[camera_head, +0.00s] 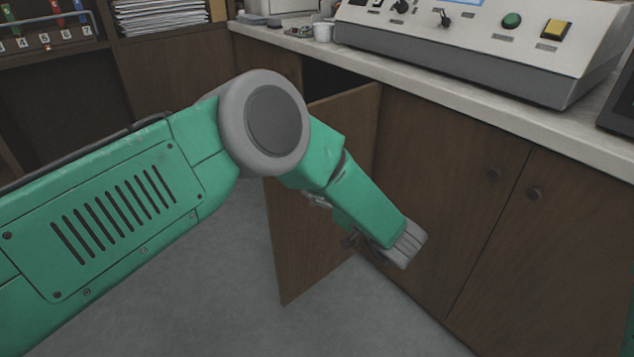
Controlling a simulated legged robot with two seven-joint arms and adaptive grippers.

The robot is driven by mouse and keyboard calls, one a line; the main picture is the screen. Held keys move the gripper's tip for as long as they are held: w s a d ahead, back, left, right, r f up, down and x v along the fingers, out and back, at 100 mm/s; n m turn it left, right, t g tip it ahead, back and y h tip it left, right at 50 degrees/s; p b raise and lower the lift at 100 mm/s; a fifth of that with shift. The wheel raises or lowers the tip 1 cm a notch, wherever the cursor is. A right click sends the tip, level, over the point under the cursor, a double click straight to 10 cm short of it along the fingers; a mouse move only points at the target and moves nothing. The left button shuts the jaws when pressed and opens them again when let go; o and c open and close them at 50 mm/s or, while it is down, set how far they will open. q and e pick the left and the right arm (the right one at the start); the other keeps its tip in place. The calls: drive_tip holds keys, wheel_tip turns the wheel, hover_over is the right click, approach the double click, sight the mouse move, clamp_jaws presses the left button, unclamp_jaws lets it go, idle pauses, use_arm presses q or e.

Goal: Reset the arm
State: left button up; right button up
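My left arm (110,200), green with a large grey round joint, comes in from the left and reaches across the middle of the view. Its forearm slopes down to the right and ends in a grey ribbed part. The dark parts of my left gripper (368,248) show only partly beneath that end, close to the open cabinet door (315,240). Its fingers are mostly hidden, so I cannot tell whether it is open or shut, or whether it touches the door. My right gripper is out of view.
A control panel (480,40) stands on the light countertop (490,115). A shelf with papers (160,15) is at the back left. Grey floor (230,290) is clear below.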

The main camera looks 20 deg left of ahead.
use_arm(q)
drive_tip(key=shift+a, duration=0.1)
drive_tip(key=s+a+f+m+h+p, duration=0.3)
drive_tip(key=s+f+m+h+p, duration=0.1)
drive_tip(key=s+f+m+h, duration=0.25)
drive_tip(key=s+a+f+m+h+p, duration=0.35)
drive_tip(key=s+f+m+h, duration=0.2)
drive_tip(key=s+h, duration=0.2)
drive_tip(key=s+a+g+p, duration=0.1)
drive_tip(key=s+g, duration=0.3)
drive_tip(key=s, duration=0.8)
drive_tip(key=s+a+r+g+h+p, duration=0.1)
drive_tip(key=s+a+g, duration=0.3)
drive_tip(key=s, duration=0.9)
drive_tip(key=shift+s+g+p, duration=0.3)
drive_tip(key=shift+g+p, duration=0.2)
drive_tip(key=shift+p, duration=0.05)
drive_tip(key=shift+w, duration=0.1)
